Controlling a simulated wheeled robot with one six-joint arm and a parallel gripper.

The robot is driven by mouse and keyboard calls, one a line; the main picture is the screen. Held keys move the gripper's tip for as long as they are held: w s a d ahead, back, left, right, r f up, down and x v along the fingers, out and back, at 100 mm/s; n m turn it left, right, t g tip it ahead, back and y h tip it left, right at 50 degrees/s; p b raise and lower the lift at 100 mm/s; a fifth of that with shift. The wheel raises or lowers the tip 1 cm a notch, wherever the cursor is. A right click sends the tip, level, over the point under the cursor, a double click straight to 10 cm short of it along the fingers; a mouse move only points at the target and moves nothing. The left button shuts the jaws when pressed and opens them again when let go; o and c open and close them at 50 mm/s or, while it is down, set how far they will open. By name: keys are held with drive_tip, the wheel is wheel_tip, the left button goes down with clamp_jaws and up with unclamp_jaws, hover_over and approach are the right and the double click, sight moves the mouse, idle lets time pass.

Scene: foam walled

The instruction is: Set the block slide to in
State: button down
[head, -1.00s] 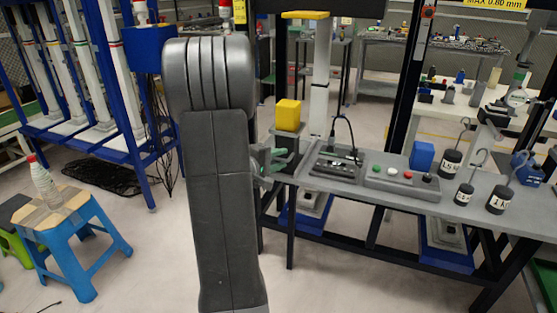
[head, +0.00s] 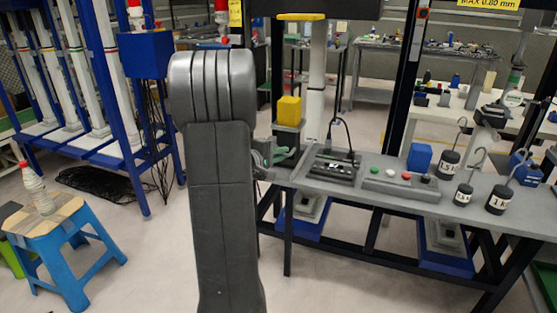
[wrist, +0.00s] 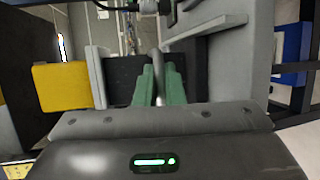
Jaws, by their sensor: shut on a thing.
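The yellow block (head: 289,110) sits upright on a dark and grey slide support (head: 287,139) at the left end of the grey bench. It also shows at the left of the wrist view (wrist: 62,87), beside a grey plate. My gripper (head: 280,154), with green fingers, is at the slide's front, just below the block and partly hidden by my arm. In the wrist view my fingers (wrist: 159,82) are shut on a thin grey handle (wrist: 158,68) in front of the slide's dark part (wrist: 122,78). The handle's far end is unclear.
The grey bench (head: 330,187) extends right, bearing a black device (head: 334,165), a button box (head: 400,181), a blue block (head: 419,156) and black weights (head: 449,161). A blue stool (head: 65,250) with a bottle stands left. Floor between stool and arm is clear.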

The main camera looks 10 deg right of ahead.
drive_tip(key=c, duration=1.5)
unclamp_jaws()
drive_tip(key=shift+c, duration=0.2)
drive_tip(key=shift+a, duration=0.1)
drive_tip(key=v, duration=1.3)
drive_tip(key=shift+s+a+p, duration=0.2)
drive_tip(key=shift+a+p, duration=0.05)
drive_tip(key=shift+p, duration=0.05)
drive_tip(key=shift+c, duration=0.5)
